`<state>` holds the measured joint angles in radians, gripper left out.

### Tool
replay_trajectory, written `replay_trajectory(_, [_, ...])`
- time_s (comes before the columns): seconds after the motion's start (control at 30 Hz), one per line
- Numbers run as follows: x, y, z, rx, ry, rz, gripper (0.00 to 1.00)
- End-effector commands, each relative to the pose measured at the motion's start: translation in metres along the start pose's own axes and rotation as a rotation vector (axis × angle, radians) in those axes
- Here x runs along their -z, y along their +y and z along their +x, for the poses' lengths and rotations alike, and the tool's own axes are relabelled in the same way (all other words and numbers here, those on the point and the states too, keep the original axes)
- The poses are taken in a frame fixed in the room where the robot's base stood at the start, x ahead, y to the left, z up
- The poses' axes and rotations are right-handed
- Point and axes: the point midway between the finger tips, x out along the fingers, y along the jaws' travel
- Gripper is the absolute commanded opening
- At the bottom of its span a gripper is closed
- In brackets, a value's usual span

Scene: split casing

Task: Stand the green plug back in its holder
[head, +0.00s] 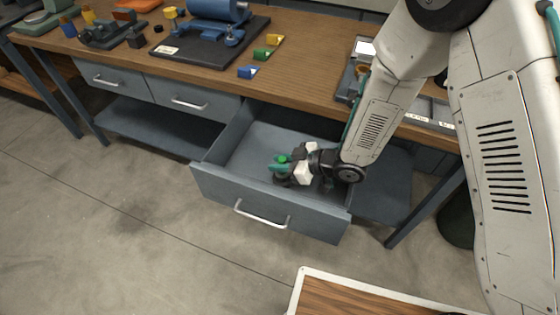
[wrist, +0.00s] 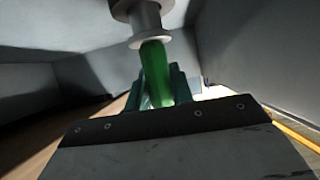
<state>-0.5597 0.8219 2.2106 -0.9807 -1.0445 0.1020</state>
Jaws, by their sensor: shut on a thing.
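My gripper (head: 279,168) is low inside the open drawer, near its front. Its teal fingers are shut on the green plug (head: 284,158). In the wrist view the green plug (wrist: 155,72) stands between the fingertips (wrist: 160,88). A grey flanged cylinder (wrist: 145,22) meets the plug's far end; I cannot tell whether it is part of the plug or a separate piece. The fingers hide part of the plug. I cannot make out for certain which thing is the plug's holder.
The open drawer (head: 215,185) has walls close around my gripper. The wooden bench top (head: 300,75) above holds a blue machine (head: 215,12) on a dark plate, small coloured blocks (head: 262,54) and a grey tray unit (head: 352,85). A white-rimmed wooden surface (head: 302,285) is in front.

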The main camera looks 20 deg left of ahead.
Motion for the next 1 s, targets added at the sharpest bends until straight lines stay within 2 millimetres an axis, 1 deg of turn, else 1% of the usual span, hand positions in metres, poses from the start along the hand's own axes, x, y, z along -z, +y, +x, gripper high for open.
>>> replay_trajectory(1.0, [-0.013, 0.0, 0.007, 0.0, 0.0, 0.0, 0.0])
